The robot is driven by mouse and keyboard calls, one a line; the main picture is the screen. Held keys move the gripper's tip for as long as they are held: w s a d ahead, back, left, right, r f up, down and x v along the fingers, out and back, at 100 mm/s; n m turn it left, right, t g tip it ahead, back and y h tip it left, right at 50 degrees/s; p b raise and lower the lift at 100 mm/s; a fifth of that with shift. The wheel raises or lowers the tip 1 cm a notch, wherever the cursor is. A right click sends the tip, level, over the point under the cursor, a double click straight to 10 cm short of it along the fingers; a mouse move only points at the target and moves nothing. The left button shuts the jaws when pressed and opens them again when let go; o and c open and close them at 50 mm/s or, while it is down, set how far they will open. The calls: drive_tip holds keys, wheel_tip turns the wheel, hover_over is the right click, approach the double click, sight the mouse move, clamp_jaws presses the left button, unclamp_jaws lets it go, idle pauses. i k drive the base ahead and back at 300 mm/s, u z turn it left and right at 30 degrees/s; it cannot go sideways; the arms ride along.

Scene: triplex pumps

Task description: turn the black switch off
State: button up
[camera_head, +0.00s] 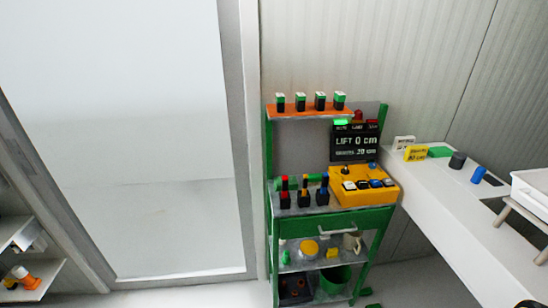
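A green trolley (372,220) stands against the wall in the middle of the view. A yellow control box (350,198) with several small switches sits on the right of its worktop. The switches look white, dark and blue.
An orange shelf (310,111) above holds several dark blocks with green and white tops. A dark display (352,141) reads "LIFT 0 cm". A long white counter (440,215) with small items extends right of the trolley. A large pale door (130,120) fills the left.

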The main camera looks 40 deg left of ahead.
sight(345, 170)
drive_tip(key=u, duration=1)
drive_tip(key=i, duration=1.25)
drive_tip(key=u, duration=0.65)
